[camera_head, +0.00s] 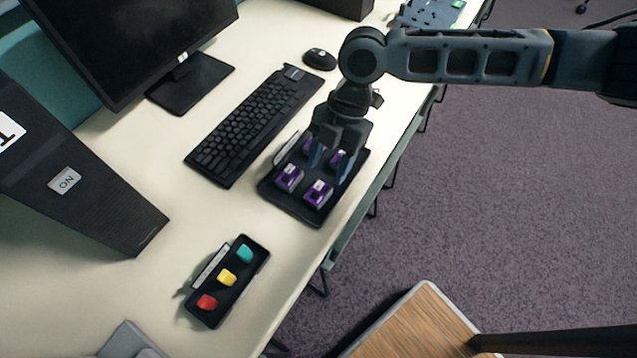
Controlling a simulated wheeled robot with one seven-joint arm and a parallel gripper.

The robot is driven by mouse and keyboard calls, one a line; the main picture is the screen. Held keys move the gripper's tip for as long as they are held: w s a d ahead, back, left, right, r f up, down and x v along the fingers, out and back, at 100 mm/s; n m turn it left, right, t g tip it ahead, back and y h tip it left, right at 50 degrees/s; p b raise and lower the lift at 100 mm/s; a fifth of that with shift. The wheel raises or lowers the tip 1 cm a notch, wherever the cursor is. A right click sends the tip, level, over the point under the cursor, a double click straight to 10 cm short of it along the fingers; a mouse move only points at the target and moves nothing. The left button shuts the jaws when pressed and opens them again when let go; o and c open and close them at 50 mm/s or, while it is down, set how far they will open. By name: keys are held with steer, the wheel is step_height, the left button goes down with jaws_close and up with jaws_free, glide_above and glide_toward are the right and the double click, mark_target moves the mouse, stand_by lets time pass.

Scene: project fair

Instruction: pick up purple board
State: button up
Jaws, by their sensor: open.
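Several small purple boards sit on a black tray (268,189) near the table's front edge. Two stand clear in its near half, a left purple board (289,178) and a right purple board (318,194). Two more, a far left purple board (308,147) and a far right purple board (337,158), are partly hidden by my gripper. My gripper (329,168) points down over the tray's far half. Its fingers are apart, beside the far right board. I cannot tell whether they touch it.
A keyboard (250,125) lies left of the tray and a mouse (320,59) beyond it. A black holder (238,291) with red, yellow and teal pieces lies nearer. A monitor (130,35) and a dark panel (85,195) stand at left. A wooden-topped surface (415,325) is at the bottom.

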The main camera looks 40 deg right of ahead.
mark_target(319, 191)
steer(key=x, duration=0.7)
steer(key=shift+w+f+p, duration=0.2)
steer(key=shift+f+p, duration=0.05)
steer(key=shift+p, duration=0.1)
steer(key=shift+c, duration=0.3)
steer(key=c, duration=0.8)
